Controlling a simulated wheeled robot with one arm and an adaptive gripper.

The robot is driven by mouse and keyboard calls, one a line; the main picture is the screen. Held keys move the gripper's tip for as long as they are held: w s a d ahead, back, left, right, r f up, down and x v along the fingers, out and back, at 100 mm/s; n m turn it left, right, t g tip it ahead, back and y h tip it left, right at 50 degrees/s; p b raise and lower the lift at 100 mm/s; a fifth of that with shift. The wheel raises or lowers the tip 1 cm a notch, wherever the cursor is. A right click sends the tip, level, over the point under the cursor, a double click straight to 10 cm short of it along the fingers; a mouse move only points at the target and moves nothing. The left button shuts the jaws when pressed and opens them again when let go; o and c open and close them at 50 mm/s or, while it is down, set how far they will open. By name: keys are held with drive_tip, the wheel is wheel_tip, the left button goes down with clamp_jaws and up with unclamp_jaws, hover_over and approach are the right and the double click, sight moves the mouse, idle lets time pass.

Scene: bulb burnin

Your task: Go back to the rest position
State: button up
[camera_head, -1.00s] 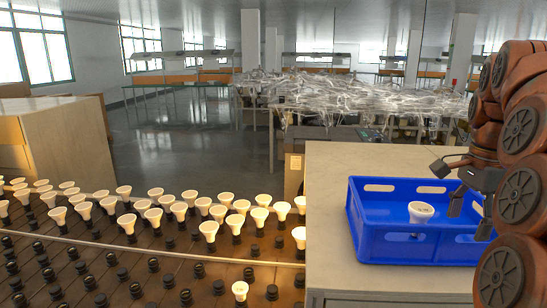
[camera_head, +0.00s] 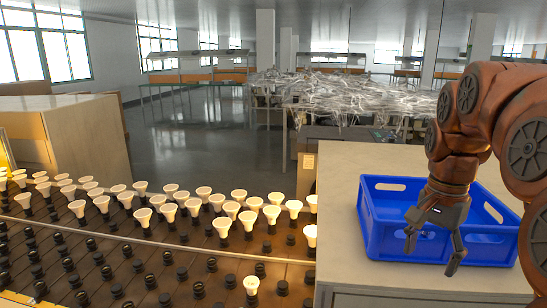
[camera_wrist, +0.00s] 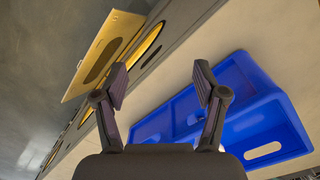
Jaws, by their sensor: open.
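My gripper (camera_head: 432,250) hangs in front of the blue crate (camera_head: 378,236), pointing down with its fingers apart. Nothing is between the fingers. In the wrist view, my open gripper (camera_wrist: 160,84) also shows empty, with the blue crate (camera_wrist: 265,148) behind and to the right. The crate stands on a pale bench top (camera_head: 345,190).
Rows of white bulbs (camera_head: 246,218) stand on a rack (camera_head: 150,262) at left, several sockets empty. One lit bulb (camera_head: 251,284) stands at the front. A wooden cabinet (camera_head: 85,140) is at the back left. The bench's left strip is clear.

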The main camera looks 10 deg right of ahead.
drive_tip(key=s+a+f+n+g, duration=0.1)
drive_tip(key=s+a+f+n, duration=1.1)
drive_tip(key=s+a+f, duration=0.5)
drive_tip(key=shift+s+n, duration=0.3)
drive_tip(key=shift+s, duration=0.2)
drive_tip(key=shift+a, duration=0.1)
drive_tip(key=shift+c, duration=0.2)
idle(0.6)
